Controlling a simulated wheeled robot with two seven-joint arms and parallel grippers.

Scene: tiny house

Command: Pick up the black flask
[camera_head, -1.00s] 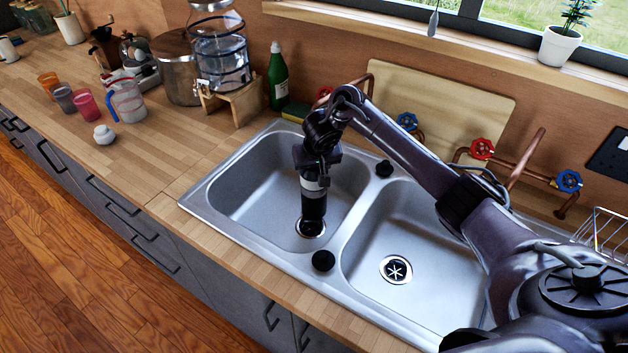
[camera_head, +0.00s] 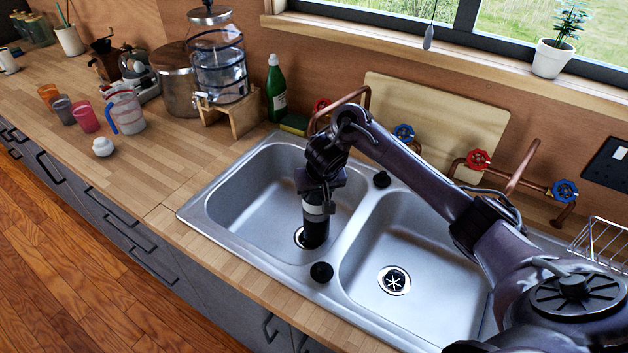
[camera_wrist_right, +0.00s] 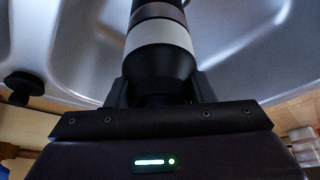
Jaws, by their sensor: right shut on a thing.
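The black flask (camera_head: 315,230) has a pale grey band near its top and stands about upright in the left basin of the sink (camera_head: 250,215), over the drain. My right gripper (camera_head: 318,195) points down into the basin and is shut on the flask's upper end. In the right wrist view the flask (camera_wrist_right: 158,60) runs away from between the two fingers of my right gripper (camera_wrist_right: 160,92). Whether the flask's bottom touches the basin floor is hard to tell. My left gripper is not in view.
The right basin (camera_head: 400,260) is empty. Black knobs (camera_head: 321,272) sit on the sink rim. Copper pipes with a red valve (camera_head: 477,160) and a blue valve (camera_head: 566,191) stand behind. A green bottle (camera_head: 277,90) and a water dispenser (camera_head: 218,65) stand behind left. Left counter has free room.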

